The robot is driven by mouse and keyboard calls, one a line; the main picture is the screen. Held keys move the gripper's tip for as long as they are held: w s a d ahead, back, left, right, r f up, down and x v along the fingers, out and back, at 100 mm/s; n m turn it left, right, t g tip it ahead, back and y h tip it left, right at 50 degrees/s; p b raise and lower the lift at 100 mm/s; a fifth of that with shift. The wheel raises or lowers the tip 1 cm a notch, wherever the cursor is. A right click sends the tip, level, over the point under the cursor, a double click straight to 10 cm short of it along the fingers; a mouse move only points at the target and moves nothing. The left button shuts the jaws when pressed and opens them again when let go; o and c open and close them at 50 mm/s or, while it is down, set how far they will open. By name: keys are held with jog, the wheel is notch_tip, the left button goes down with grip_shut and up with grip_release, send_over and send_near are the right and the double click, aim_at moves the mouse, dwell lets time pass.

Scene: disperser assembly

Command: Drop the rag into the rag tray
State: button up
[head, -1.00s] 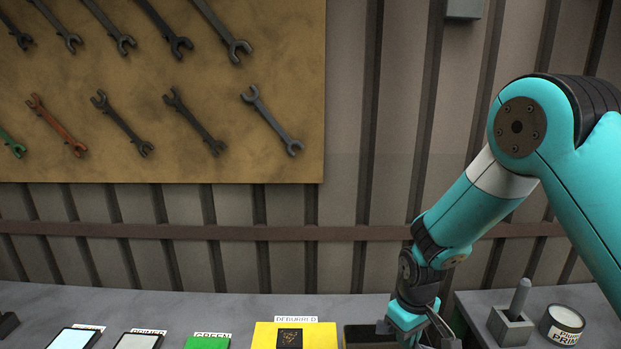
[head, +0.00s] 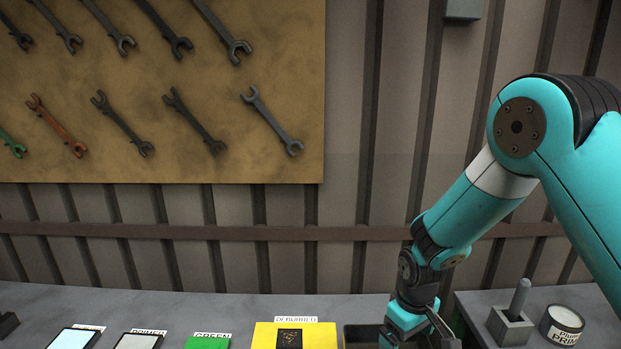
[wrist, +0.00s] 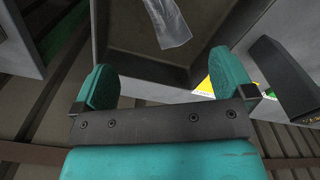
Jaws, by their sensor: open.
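A dark tray (wrist: 135,62) lies below my gripper in the wrist view. In the head view its dark edge (head: 362,329) shows just right of the yellow tray. A pale grey, crumpled strip of rag (wrist: 168,22) appears inside the dark tray's outline, cut off by the top of the wrist view. My gripper (wrist: 166,82) is open, its two teal finger pads wide apart with nothing between them. The rag is apart from both pads. In the head view my gripper (head: 405,325) is over the right part of the tray, and the rag is hidden.
Left of the dark tray stand a yellow tray (head: 262,336) labelled deburred, a green tray (head: 208,342) and pale trays. To the right, across a gap, are a grey block with a peg (head: 511,325) and a primer tin (head: 562,322). A wrench board (head: 180,130) hangs behind.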

notch_tip(320, 180, up, 6)
jog(key=p, duration=0.4)
jog(key=shift+f, duration=0.25)
notch_tip(320, 180, up, 18)
jog(key=b, duration=0.4)
jog(key=shift+f, duration=0.25)
jog(key=s+a+f+y+b, duration=0.1)
jog(key=s+a+y+b, duration=0.1)
jog(key=s, duration=1)
jog(key=s+a+f+n+y+b, duration=0.1)
jog(key=s+a+f+y+b, duration=0.1)
jog(key=s, duration=1)
jog(key=shift+s+a+b, duration=0.3)
jog(key=shift+s+b, duration=0.1)
jog(key=shift+f, duration=0.1)
